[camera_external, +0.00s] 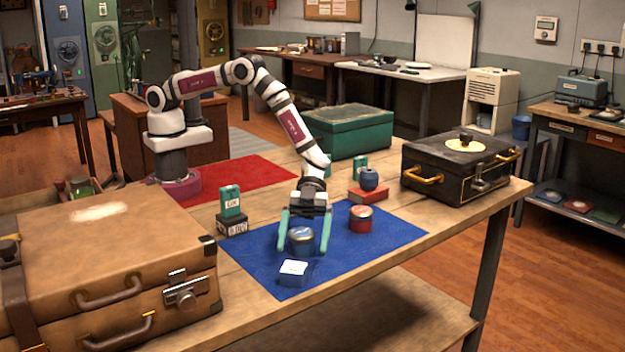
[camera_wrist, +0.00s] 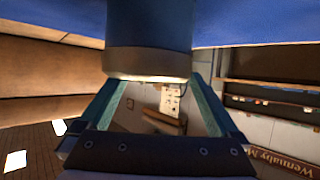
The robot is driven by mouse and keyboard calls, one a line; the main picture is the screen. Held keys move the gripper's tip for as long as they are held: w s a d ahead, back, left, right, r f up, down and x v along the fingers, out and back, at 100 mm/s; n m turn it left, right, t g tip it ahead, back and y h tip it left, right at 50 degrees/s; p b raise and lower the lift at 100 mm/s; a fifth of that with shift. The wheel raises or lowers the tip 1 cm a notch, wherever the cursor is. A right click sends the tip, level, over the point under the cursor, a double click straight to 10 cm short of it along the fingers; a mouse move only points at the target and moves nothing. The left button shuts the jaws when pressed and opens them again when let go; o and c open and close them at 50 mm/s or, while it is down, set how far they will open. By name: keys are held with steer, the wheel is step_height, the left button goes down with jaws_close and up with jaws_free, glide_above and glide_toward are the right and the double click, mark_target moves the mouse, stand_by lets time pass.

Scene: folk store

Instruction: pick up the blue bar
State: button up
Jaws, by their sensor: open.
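A small blue block with a white top (camera_external: 291,273) lies on the blue mat (camera_external: 250,259), near its front edge; it is the most bar-like blue thing in view, but I cannot tell for sure that it is the blue bar. My gripper (camera_external: 303,248) points down with its green fingers open. They stand on either side of a round blue tin (camera_external: 301,241), behind the block. In the wrist view, the blue tin (camera_wrist: 150,30) with its metal rim fills the space between the fingers (camera_wrist: 161,82); the block is not seen there.
A red tin (camera_external: 360,219) stands to the right, with a blue round object (camera_external: 369,179) on a red box (camera_external: 368,195) behind it. A green block (camera_external: 230,199) sits on a black block (camera_external: 232,224) at left. A brown suitcase (camera_external: 110,235) and black case (camera_external: 455,175) flank the mat.

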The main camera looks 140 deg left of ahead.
mark_target(294, 264)
steer(key=x, duration=0.5)
steer(key=shift+d, duration=0.55)
steer(key=c, duration=1.5)
